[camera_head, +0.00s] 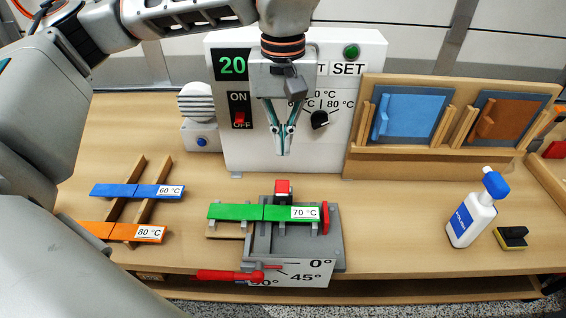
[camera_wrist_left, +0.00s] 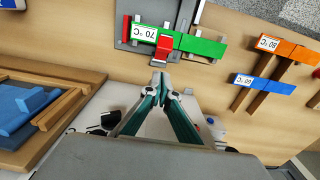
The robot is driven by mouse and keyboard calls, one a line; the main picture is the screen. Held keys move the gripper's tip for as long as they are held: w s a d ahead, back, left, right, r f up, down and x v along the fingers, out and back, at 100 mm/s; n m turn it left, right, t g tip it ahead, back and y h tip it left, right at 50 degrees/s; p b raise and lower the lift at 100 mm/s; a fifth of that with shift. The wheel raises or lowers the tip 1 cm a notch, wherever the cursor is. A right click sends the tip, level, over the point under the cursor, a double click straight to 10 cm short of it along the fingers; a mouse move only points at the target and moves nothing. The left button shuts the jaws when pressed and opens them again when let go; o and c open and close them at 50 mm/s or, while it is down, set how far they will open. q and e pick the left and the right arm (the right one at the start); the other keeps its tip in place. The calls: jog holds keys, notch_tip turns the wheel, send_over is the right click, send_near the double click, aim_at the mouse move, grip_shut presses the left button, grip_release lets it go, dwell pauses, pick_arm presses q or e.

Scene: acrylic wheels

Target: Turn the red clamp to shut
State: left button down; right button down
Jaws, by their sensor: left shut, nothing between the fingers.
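A grey bending fixture (camera_head: 262,240) stands at the front middle of the table with a green bar (camera_head: 235,212) marked 70 °C across it. A red block-shaped clamp (camera_head: 283,187) stands upright at the bar's back edge; in the left wrist view the red clamp (camera_wrist_left: 162,50) is beside the bar, just beyond my fingertips. I cannot tell how firmly it presses the bar. My left gripper (camera_head: 283,150) points down, shut and empty, behind and above the clamp, apart from it. It also shows in the left wrist view (camera_wrist_left: 160,82). My right gripper is not in view.
A red lever (camera_head: 228,275) sticks out left at the fixture's front, by an angle scale. A white heater panel (camera_head: 240,150) stands close behind my gripper. Blue (camera_head: 135,191) and orange (camera_head: 120,231) bars lie left; a spray bottle (camera_head: 470,215) and sponge (camera_head: 511,238) stand right.

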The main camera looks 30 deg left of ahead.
aim_at(283, 187)
pick_arm(q)
jog(key=s+f, duration=0.1)
jog(key=s+d+f, duration=0.1)
jog(key=f, duration=0.1)
jog(key=shift+s+d+f, duration=0.1)
jog(key=shift+s, duration=0.1)
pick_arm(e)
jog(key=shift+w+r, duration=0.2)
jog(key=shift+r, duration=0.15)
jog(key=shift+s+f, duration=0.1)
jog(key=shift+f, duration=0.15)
pick_arm(q)
jog(key=shift+d, duration=0.1)
jog(key=shift+s+d+f, duration=0.1)
jog(key=shift+s+t, duration=0.25)
jog(key=shift+t, duration=0.05)
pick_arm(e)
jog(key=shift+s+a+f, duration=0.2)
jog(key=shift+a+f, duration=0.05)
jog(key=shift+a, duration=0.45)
